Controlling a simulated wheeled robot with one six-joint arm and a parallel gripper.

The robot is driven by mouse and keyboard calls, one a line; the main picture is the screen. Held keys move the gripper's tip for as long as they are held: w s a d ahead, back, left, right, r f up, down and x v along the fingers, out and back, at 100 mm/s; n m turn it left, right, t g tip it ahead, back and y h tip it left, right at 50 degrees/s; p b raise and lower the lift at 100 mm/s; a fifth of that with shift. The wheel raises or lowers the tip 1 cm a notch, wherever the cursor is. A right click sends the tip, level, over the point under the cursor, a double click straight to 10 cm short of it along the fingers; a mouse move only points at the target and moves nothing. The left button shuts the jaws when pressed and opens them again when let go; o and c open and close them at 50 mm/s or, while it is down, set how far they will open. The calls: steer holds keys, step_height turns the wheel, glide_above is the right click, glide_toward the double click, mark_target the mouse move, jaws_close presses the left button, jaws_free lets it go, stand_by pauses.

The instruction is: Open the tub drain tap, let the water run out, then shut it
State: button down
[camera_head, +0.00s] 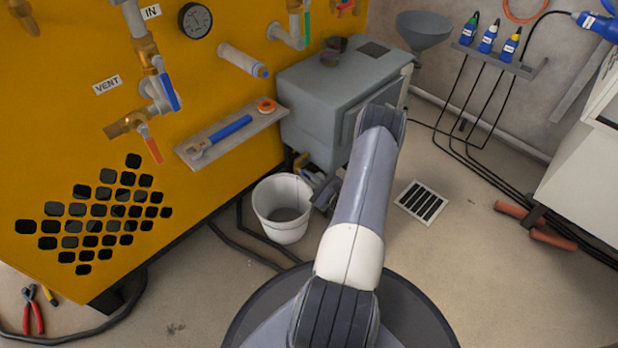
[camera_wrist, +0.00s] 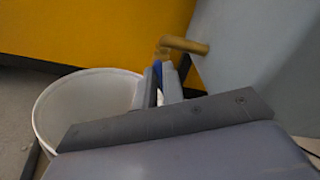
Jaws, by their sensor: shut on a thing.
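The grey tub (camera_head: 310,108) stands against the yellow panel, and its pale side also shows in the wrist view (camera_wrist: 240,60). A brass drain tap (camera_wrist: 184,44) sticks out of that side. A bit of blue handle (camera_wrist: 157,70) shows between the fingers of my gripper (camera_wrist: 163,80), which is shut on it. How far the handle is turned is hidden by the fingers. A white bucket (camera_head: 268,194) stands on the floor below the tub; in the wrist view (camera_wrist: 62,98) it is left of my fingers. Its bottom looks greyish; I cannot tell whether water runs.
A shelf (camera_head: 215,146) with a blue-handled wrench and an orange tape roll is on the yellow panel (camera_head: 60,110). A floor grate (camera_head: 421,202) lies right of my arm. Hoses run along the floor. Red-handled pliers (camera_head: 33,310) lie at lower left.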

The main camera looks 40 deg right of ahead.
stand_by(0.3)
steer(key=c, duration=1.5)
jaws_free()
steer(key=shift+s+d+p, duration=0.15)
steer(key=shift+s+p, duration=0.4)
steer(key=shift+s, duration=1.25)
steer(key=shift+s+d+p, duration=0.15)
steer(key=shift+s+p, duration=0.45)
steer(key=shift+s, duration=1.2)
steer(key=shift+s+d+p, duration=0.15)
steer(key=shift+s+p, duration=0.4)
steer(key=shift+s, duration=1.25)
